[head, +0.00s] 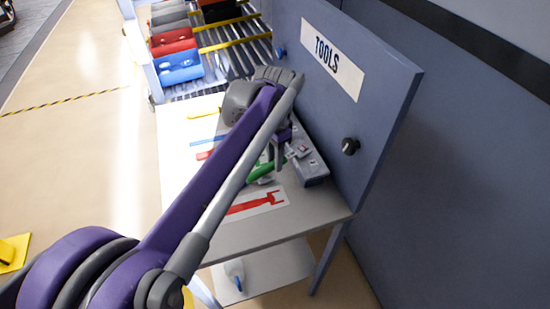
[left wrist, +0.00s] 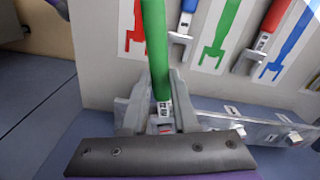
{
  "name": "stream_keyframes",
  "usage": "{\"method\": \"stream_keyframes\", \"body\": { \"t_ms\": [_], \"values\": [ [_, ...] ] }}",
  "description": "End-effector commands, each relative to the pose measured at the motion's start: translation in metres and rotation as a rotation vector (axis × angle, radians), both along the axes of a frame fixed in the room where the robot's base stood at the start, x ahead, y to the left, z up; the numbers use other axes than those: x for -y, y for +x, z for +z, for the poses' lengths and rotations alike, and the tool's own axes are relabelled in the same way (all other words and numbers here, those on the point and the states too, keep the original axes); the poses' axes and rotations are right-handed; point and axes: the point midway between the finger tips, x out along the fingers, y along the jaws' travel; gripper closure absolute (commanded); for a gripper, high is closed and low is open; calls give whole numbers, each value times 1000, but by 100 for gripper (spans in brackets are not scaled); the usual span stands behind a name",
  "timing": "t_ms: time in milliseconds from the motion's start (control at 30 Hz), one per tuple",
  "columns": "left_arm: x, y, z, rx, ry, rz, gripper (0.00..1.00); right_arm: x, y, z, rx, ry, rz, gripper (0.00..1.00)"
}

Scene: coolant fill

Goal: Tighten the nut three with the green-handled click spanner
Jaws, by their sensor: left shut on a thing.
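The green-handled click spanner (left wrist: 155,45) is between the fingers of my left gripper (left wrist: 160,105) in the left wrist view, which is shut on it near the label at its head end. Part of its green handle (head: 262,170) shows in the head view, below my left gripper (head: 284,148). A grey metal bar (left wrist: 245,125) with nuts on it lies beside and behind the gripper; it also shows in the head view (head: 312,166). I cannot tell which nut is number three. The spanner's jaw is partly hidden by the gripper. My right gripper is not in view.
A blue-handled spanner (left wrist: 183,28) and a red-handled spanner (left wrist: 266,30) lie on the table (head: 290,222) by printed tool outlines. The upright TOOLS panel (head: 385,95) stands close on the right. Red and blue bins (head: 178,66) stand at the back.

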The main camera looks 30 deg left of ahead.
Motion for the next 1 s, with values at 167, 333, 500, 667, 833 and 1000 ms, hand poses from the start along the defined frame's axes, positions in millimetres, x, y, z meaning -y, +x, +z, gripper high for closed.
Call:
{"method": "stream_keyframes", "body": {
  "t_ms": [167, 333, 500, 667, 833, 1000],
  "values": [
    [-5, 3, 1, 0, 0, -52, 100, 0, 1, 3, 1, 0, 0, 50],
    [-9, 5, 1, 1, 0, -103, 100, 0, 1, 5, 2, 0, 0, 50],
    [-11, 6, 0, 1, 0, -127, 100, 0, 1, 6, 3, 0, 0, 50],
    [-11, 6, 0, 1, 0, -128, 100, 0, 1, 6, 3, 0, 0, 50],
    [-11, 6, 0, 1, 0, -133, 100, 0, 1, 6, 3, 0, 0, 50],
    [-15, 9, 1, 1, 0, -177, 100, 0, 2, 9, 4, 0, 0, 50]
  ]
}}
